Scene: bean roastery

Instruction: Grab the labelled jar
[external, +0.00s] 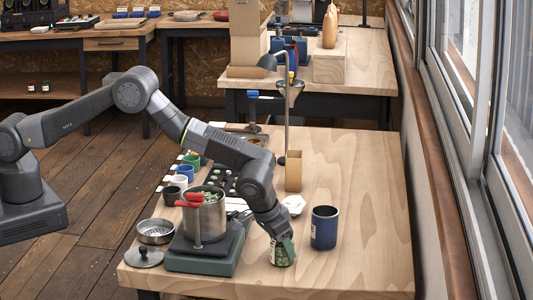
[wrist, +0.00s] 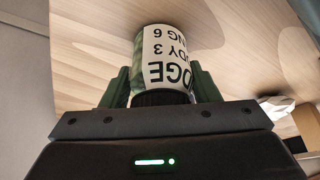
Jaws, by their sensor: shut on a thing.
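The labelled jar (external: 283,256) is at the front right part of the light wooden table (external: 345,265), with greenish contents showing. In the wrist view the jar (wrist: 138,52) has a white label with black printed letters and a dark lid toward my palm. My gripper (external: 278,238) reaches down from above and is shut on the jar. In the wrist view the green fingers of my gripper (wrist: 160,88) are on both sides of it. I cannot tell whether the jar's base touches the table.
A dark blue canister (external: 324,228) stands close to the right of the jar. A scale (external: 200,258) with a metal pot (external: 204,218) of beans is to the left. A white dish (external: 293,204) and a wooden box (external: 293,171) stand behind. The table's right side is clear.

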